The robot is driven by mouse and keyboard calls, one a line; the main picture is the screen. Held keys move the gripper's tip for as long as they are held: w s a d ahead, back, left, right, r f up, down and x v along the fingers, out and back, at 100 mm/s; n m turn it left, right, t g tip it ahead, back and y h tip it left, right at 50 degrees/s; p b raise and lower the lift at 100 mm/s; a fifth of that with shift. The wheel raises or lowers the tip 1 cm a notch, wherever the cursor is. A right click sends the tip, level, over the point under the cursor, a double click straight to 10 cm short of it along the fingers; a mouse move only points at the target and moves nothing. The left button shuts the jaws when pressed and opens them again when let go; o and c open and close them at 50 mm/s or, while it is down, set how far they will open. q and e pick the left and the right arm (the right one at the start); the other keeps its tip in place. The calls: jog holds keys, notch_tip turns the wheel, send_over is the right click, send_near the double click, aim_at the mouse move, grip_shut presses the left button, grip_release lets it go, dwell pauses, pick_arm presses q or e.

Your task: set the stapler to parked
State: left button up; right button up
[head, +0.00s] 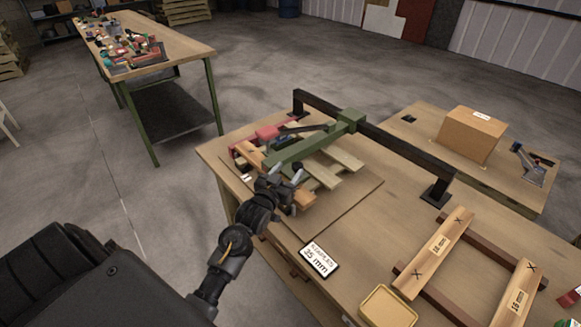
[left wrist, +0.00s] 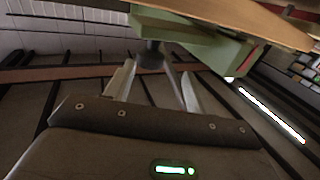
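What I take to be the stapler is a green arm (head: 300,147) on a carriage (head: 349,118) that sits on a black rail (head: 385,140). It reaches over a stack of pale wooden slats (head: 343,157) on a board. My left gripper (head: 285,180) is at the near end of the green arm. In the left wrist view, the green body (left wrist: 185,35) is above the gripper. The fingers (left wrist: 158,82) stand apart, with a dark grey post (left wrist: 150,55) showing between and beyond them. I cannot tell whether they touch it. My right gripper is not in view.
A card marked 35 mm (head: 319,261) lies at the bench's near edge. Wooden blocks (head: 433,253) rest on dark rails at the right, near a yellow tray (head: 387,308). A cardboard box (head: 471,135) and a blue-grey tool (head: 529,163) stand on the table behind.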

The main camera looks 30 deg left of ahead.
pick_arm(q)
jog(key=s+d+p, duration=0.1)
jog(key=s+p, duration=0.3)
jog(key=s, duration=0.6)
dwell(0.5)
jog(key=shift+w, duration=0.1)
jog(key=shift+r+p, duration=0.1)
jog(key=shift+p, duration=0.35)
jog(key=shift+d+f, duration=0.1)
jog(key=shift+f, duration=0.1)
jog(key=shift+c, duration=0.2)
